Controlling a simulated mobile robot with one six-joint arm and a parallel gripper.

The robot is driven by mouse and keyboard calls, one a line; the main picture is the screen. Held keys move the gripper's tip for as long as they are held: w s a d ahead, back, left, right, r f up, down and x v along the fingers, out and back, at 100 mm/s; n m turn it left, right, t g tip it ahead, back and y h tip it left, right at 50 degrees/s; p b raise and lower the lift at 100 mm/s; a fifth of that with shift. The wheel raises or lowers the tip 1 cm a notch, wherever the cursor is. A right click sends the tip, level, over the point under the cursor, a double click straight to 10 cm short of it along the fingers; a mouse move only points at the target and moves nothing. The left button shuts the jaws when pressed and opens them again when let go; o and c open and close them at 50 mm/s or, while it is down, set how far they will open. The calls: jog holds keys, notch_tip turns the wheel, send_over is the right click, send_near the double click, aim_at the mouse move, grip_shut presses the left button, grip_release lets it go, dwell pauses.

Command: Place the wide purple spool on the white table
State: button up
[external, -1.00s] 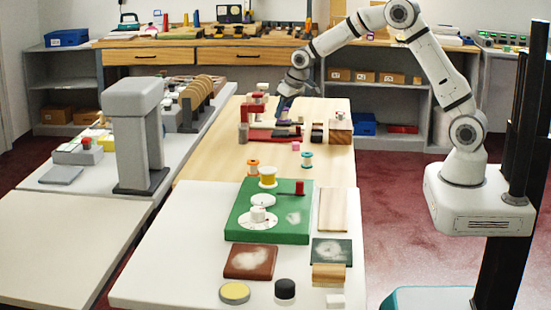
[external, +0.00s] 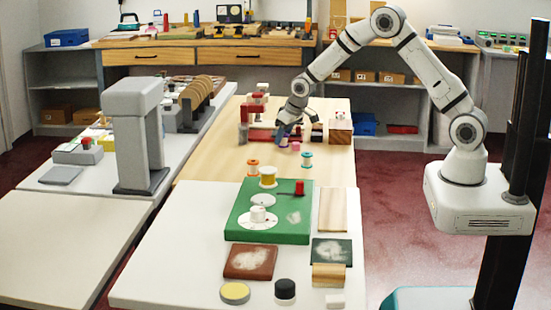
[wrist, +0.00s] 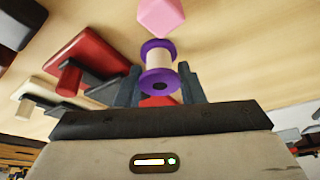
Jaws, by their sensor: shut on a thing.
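The purple spool (wrist: 158,56), with purple flanges and a pale core, is between my gripper's fingers (wrist: 158,84) in the wrist view. My gripper (external: 284,140) is shut on it, over the wooden table (external: 210,165) in the external view. There the spool is small and partly hidden by the gripper. A pink block (wrist: 161,17) is close beyond the spool in the wrist view, and in the external view (external: 295,147) it is just right of the gripper. The white table (external: 190,220) adjoins the wooden table's near edge.
A green board (external: 290,232) with a yellow spool (external: 268,177) occupies the white table's middle. A brown pad (external: 249,261) lies nearer. The white table's left side is bare.

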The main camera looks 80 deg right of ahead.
jog(key=o, duration=0.7)
jog(key=shift+f, duration=0.1)
jog(key=shift+o, duration=0.2)
jog(key=shift+s+r, duration=0.1)
jog(key=shift+r, duration=0.4)
jog(key=v, duration=1.1)
jog(key=s+a+r+n, duration=0.1)
jog(key=s+a+r, duration=0.3)
jog(key=s+a, duration=0.5)
jog(key=s+a+r+n+y, duration=0.1)
jog(key=s+a+r, duration=0.3)
jog(key=s+a, duration=0.5)
jog(key=shift+s+a+n+g, duration=0.25)
jog(key=shift+s+n+g, duration=0.15)
jog(key=shift+s+n, duration=0.35)
jog(key=shift+n+g+y, duration=0.3)
jog(key=shift+n+y, duration=0.2)
jog(key=shift+n, duration=0.45)
jog(key=s+a, duration=0.1)
jog(key=s, duration=0.2)
jog(key=s+a, duration=0.2)
jog(key=s, duration=0.1)
jog(key=s+a+f, duration=0.1)
jog(key=s, duration=0.3)
jog(key=shift+s+a, duration=0.1)
jog(key=shift+a, duration=0.1)
jog(key=shift+s+a+f, duration=0.1)
jog(key=shift+s+a, duration=0.05)
jog(key=shift+s, duration=0.25)
jog(key=shift+c, duration=0.3)
